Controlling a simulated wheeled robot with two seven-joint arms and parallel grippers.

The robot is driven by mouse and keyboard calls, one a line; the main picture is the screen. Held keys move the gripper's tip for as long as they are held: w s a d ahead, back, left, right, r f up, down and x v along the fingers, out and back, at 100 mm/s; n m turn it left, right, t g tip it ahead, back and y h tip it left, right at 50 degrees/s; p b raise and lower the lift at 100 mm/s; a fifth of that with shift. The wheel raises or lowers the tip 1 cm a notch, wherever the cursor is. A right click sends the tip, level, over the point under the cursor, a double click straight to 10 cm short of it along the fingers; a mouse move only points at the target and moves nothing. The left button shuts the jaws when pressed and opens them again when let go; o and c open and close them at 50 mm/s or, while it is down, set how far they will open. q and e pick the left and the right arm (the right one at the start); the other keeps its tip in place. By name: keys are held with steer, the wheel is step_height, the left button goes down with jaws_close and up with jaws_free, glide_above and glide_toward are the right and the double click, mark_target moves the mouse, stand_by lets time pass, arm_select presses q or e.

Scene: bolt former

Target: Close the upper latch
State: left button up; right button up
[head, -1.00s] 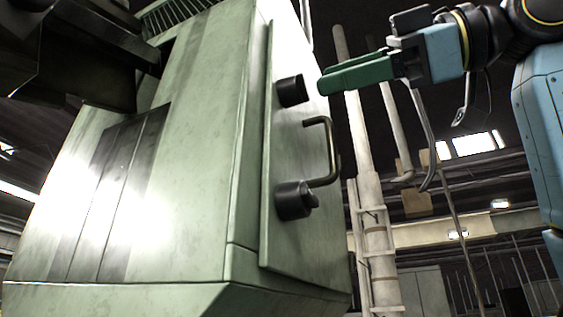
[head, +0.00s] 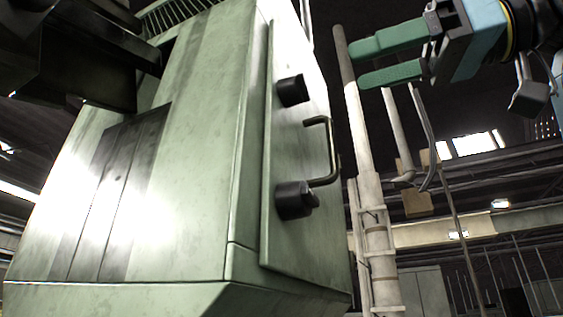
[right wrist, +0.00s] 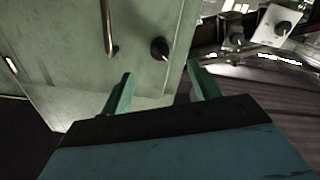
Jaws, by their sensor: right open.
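The upper latch (head: 292,91) is a black round knob near the top of the narrow door panel on a pale green cabinet, in the head view. The lower latch (head: 296,200) is a similar black knob, with a bent metal handle (head: 330,150) between them. My right gripper (head: 356,64), with green fingers, is open and empty, up and to the right of the upper latch and apart from it. In the right wrist view, one black knob (right wrist: 159,48) shows beyond the fingertips beside the handle (right wrist: 108,28); I cannot tell which latch it is. My left gripper is not seen.
The green cabinet (head: 190,190) fills the left and middle of the head view. A pale vertical pipe with a ladder (head: 375,230) stands behind, to the right of the cabinet. Open air lies between the right gripper and the door panel.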

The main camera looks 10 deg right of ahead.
mark_target(306, 87)
steer(key=w+a+m, duration=0.1)
steer(key=a, duration=0.1)
steer(key=w+a+m, duration=0.1)
steer(key=w+a, duration=0.1)
steer(key=w+a+m, duration=0.2)
steer(key=a, duration=0.1)
steer(key=shift+a, duration=0.1)
steer(key=m+b, duration=0.1)
steer(key=m, duration=0.5)
steer(key=shift+s, duration=0.15)
steer(key=shift+d, duration=0.2)
